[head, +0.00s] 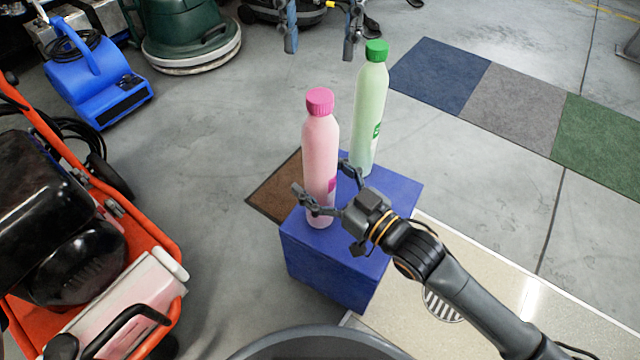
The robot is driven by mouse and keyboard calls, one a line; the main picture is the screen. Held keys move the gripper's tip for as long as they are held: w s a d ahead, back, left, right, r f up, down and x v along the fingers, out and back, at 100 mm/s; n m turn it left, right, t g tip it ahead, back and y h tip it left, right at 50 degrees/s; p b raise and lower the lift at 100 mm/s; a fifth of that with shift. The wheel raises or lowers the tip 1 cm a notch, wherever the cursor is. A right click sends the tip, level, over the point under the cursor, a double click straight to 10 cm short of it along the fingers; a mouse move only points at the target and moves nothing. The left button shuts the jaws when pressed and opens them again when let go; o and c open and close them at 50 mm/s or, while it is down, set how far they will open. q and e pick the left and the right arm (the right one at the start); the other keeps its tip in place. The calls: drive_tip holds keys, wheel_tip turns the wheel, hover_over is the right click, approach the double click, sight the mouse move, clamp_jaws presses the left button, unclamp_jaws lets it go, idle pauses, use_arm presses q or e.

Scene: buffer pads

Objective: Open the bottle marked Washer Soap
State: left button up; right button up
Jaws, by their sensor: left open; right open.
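A pink bottle (320,150) with a ribbed magenta cap (320,101) stands upright on a blue block (335,262). A pale green bottle (368,112) with a green cap (377,50) stands upright behind it to the right. Both caps are on. Their labels are turned to the right and too small to read, so I cannot tell which is Washer Soap. My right gripper (320,187) is open, its fingers either side of the pink bottle's lower body; contact is unclear. My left gripper (321,48) is open and empty at the top edge, above the bottles in the picture.
A blue blower (95,85) and a green floor machine (190,30) stand at the upper left. An orange cart (150,225) fills the left side. Coloured floor pads (512,105) lie at the right. A floor drain (442,303) is at the lower right.

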clamp_jaws()
idle(0.3)
